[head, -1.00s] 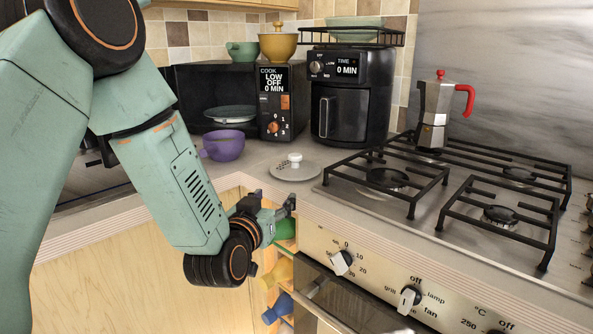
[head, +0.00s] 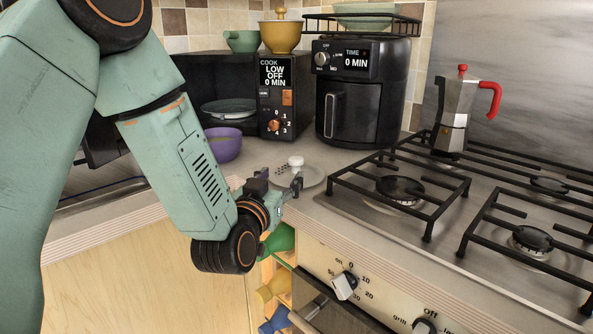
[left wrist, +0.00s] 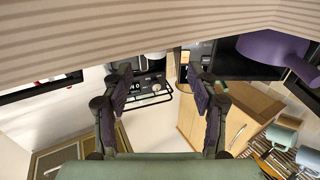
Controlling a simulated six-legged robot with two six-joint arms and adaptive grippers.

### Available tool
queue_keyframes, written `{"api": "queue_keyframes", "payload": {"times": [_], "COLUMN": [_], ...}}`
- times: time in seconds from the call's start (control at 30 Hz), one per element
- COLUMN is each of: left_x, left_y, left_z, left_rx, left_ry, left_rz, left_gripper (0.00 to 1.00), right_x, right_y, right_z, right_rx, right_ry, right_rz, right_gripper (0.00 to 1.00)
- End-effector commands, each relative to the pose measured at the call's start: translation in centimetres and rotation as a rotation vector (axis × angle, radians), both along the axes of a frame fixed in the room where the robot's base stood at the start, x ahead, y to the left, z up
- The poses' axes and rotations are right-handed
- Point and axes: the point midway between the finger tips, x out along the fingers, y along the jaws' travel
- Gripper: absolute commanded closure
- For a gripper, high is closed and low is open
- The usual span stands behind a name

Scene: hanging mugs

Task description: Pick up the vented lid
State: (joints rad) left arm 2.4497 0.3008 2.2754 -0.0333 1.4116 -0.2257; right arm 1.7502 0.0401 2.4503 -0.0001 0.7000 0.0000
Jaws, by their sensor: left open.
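The vented lid (head: 313,173) is a flat, pale grey disc with small holes and a white knob. It lies on the counter by the left side of the hob, in the head view. My left gripper (head: 279,182) is open and empty, at the counter's front edge, just in front of the lid. Its fingers overlap the lid's near left part in the picture; I see no grip on it. My right gripper is not in view.
The hob's black grate (head: 400,180) is close on the right, with a moka pot (head: 455,112) behind. A black air fryer (head: 365,100) and a microwave (head: 273,105) stand behind. Coloured mugs (head: 275,290) sit below the counter.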

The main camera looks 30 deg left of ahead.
Motion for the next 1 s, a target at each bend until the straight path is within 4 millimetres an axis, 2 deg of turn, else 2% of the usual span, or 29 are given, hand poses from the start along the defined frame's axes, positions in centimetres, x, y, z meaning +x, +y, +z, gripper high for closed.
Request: {"api": "queue_keyframes", "payload": {"times": [0.27,0.6,0.93,1.0], "left_x": [2.3,6.8,7.6,7.6], "left_y": [0.4,0.7,0.9,0.9], "left_z": [0.0,0.5,0.5,0.5], "left_rx": [0.0,0.0,-0.001,-0.001], "left_ry": [-0.002,-0.002,0.0,0.0], "left_rz": [0.0,0.0,0.0,0.0], "left_gripper": [0.41,0.41,0.41,0.46], "right_x": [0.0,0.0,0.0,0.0], "right_y": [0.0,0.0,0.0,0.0], "right_z": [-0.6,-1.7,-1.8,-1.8], "right_rx": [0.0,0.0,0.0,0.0], "right_ry": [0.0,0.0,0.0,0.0], "right_rz": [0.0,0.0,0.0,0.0], "right_gripper": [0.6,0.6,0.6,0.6]}}
